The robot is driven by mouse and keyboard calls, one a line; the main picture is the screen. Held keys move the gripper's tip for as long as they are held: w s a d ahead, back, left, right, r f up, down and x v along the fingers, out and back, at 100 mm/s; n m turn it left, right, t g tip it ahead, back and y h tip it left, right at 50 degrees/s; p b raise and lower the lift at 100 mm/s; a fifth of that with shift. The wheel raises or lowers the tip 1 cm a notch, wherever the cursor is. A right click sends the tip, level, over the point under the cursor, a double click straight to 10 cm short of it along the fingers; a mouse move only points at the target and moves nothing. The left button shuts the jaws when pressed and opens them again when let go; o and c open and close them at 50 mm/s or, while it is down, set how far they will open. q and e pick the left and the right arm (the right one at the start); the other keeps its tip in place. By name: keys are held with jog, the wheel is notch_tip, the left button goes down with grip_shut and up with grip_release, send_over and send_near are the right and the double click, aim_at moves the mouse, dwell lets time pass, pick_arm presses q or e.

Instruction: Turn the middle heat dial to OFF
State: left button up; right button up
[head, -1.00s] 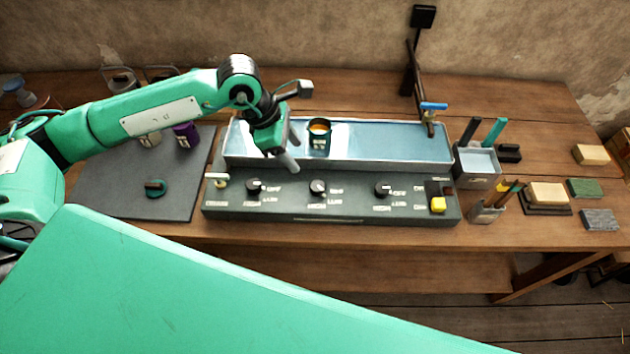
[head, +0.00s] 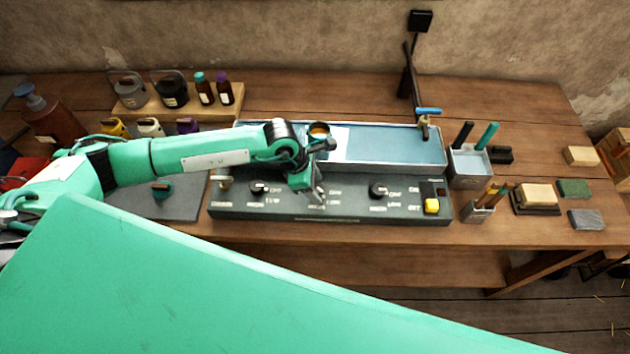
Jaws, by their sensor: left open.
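The dark control panel (head: 350,209) runs along the front of the blue-lined metal trough (head: 385,146). The left heat dial (head: 257,188) and right heat dial (head: 378,190) show on it, black with white lettering around them. My left gripper (head: 316,194) is open and points down over the middle of the panel, at the middle heat dial. It hides that dial almost wholly, so I cannot tell its setting or whether the fingers touch it. White lettering shows just right of the fingers. My right gripper is not in view.
Bottles (head: 205,90) and jars stand at the back left.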

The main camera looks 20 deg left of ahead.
pick_arm(q)
jog(key=shift+c, duration=0.4)
jog(key=c, duration=0.9)
